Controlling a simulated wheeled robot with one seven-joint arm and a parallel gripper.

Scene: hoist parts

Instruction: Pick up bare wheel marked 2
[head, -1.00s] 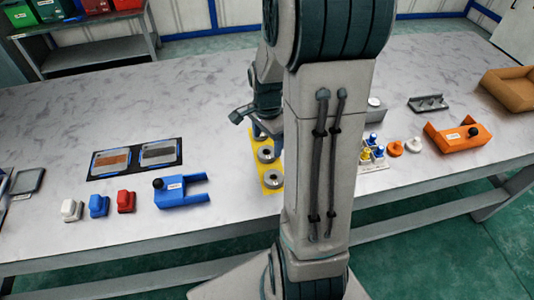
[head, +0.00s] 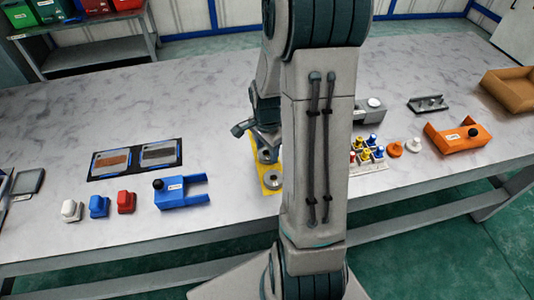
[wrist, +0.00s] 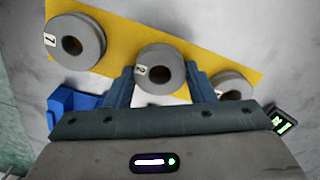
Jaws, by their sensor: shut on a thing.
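The bare wheel marked 2 (wrist: 160,68) is a grey ring with a dark centre hole and a white label. In the wrist view it sits between the two blue-grey fingers of my gripper (wrist: 158,78), which is shut on it. Whether it touches the yellow mat (wrist: 125,22) beneath is unclear. The wheel marked 1 (wrist: 78,42) lies on the mat to its left. A third grey wheel (wrist: 232,84) is to its right, partly hidden by my gripper, its mark unreadable. In the head view my arm hides part of the mat.
A blue forked block (head: 182,192) stands left of the mat. Red (head: 126,202), blue (head: 98,206) and white (head: 71,210) pieces are farther left. Right of my arm are a peg tray (head: 368,155) and an orange bracket (head: 458,137).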

